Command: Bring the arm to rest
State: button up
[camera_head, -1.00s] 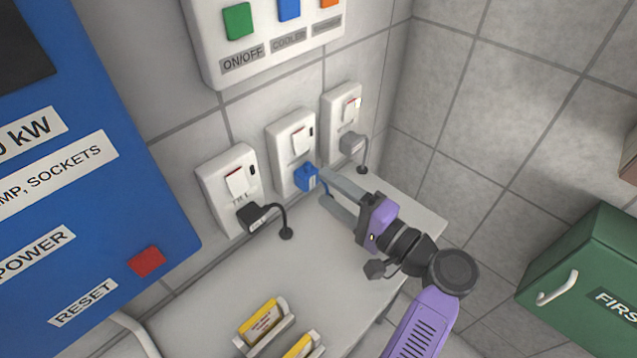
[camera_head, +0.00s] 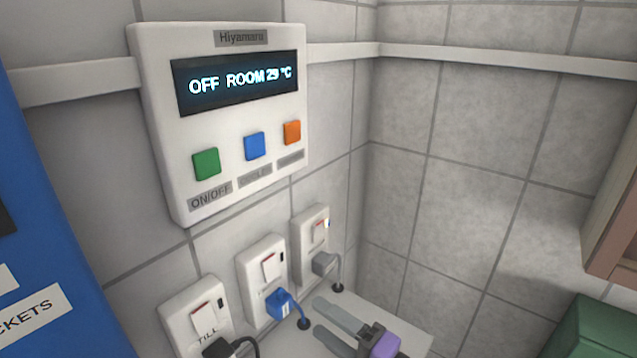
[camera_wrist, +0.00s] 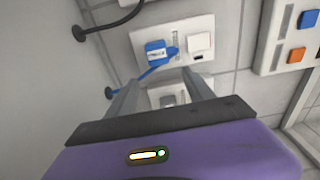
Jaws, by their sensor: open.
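My gripper (camera_head: 333,321) is at the bottom of the head view, its two grey fingers spread with nothing between them. Only the gripper end of my arm shows there; the rest is out of the picture. A blue plug (camera_head: 279,305) sits in the middle wall socket (camera_head: 262,268), to the left of my fingertips and apart from them. In the wrist view, the fingers (camera_wrist: 165,84) are apart and the blue plug (camera_wrist: 156,52) with its blue cord is beyond them.
A black plug (camera_head: 221,347) is at the left socket (camera_head: 196,312) and a grey plug (camera_head: 325,262) at the right socket. A white control panel (camera_head: 230,120) reads OFF. A green box (camera_head: 597,328) and a brown-edged cabinet (camera_head: 615,225) stand at right. The white counter (camera_head: 398,318) lies below.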

jog(key=w+d+r+n+t+h, duration=0.1)
jog(key=w+d+r+t+h, duration=0.25)
jog(key=d, duration=0.25)
jog(key=w+d+r+t+h, duration=0.2)
jog(key=w+d+r+h, duration=0.15)
jog(key=d, duration=0.25)
jog(key=s+d+r+n+t+h, duration=0.2)
jog(key=s+d+r+n+h, duration=0.2)
jog(key=s+d+n, duration=0.3)
jog(key=s+f+g+h, duration=0.1)
jog(key=s+f, duration=0.4)
jog(key=s, duration=0.7)
jog(key=s+f+g, duration=0.2)
jog(key=s+f, duration=0.3)
jog(key=s, duration=0.8)
jog(key=s+f+g+h, duration=0.1)
jog(key=s+f, duration=0.4)
jog(key=s, duration=0.7)
jog(key=shift+s+a+h, duration=0.25)
jog(key=shift+s+h, duration=0.05)
jog(key=shift+f+g, duration=0.1)
jog(key=shift+g, duration=0.15)
